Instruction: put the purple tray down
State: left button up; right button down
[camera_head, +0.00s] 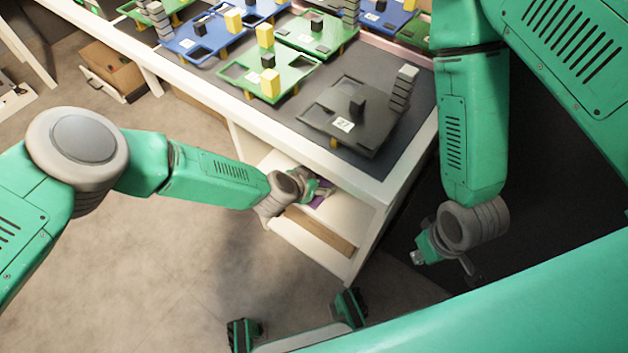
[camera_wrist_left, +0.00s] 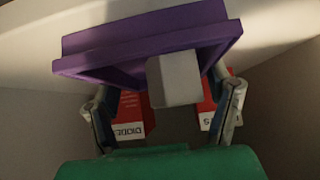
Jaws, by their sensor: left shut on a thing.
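The purple tray (camera_wrist_left: 150,40) fills the upper part of the left wrist view, with a light grey block (camera_wrist_left: 174,80) at its near side. My left gripper (camera_wrist_left: 165,112) is shut on the tray, its fingers to either side of the grey block. In the head view the left gripper (camera_head: 318,188) reaches into the open shelf of the white bench, and only a sliver of the purple tray (camera_head: 318,200) shows beside it. My right gripper (camera_head: 444,266) is open and empty, off the bench's right end.
Red boxes (camera_wrist_left: 130,115) with white labels lie beyond the fingers in the left wrist view. The white bench (camera_head: 385,188) carries a dark tray (camera_head: 320,118), green trays (camera_head: 290,85) and blue trays with blocks. A brown carton (camera_head: 112,68) stands at left.

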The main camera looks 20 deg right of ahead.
pick_arm(q)
jog(key=o, duration=1)
jog(key=shift+s+d, duration=0.1)
jog(key=shift+d, duration=0.15)
jog(key=shift+c, duration=0.2)
jog(key=o, duration=0.3)
jog(key=shift+d, duration=0.25)
jog(key=shift+d+f, duration=0.15)
jog(key=shift+d, duration=0.05)
jog(key=v, duration=0.1)
jog(key=p+v, duration=0.1)
jog(key=v, duration=0.2)
jog(key=shift+w+a+p, duration=0.25)
jog(key=shift+a+p, duration=0.1)
jog(key=p+v, duration=0.2)
jog(key=v, duration=0.6)
jog(key=shift+s+a+p, duration=0.15)
jog(key=shift+s+p, duration=0.15)
jog(key=shift+p, duration=0.1)
pick_arm(e)
jog(key=r, duration=0.4)
jog(key=shift+d+r, duration=0.15)
jog(key=shift+d, duration=0.15)
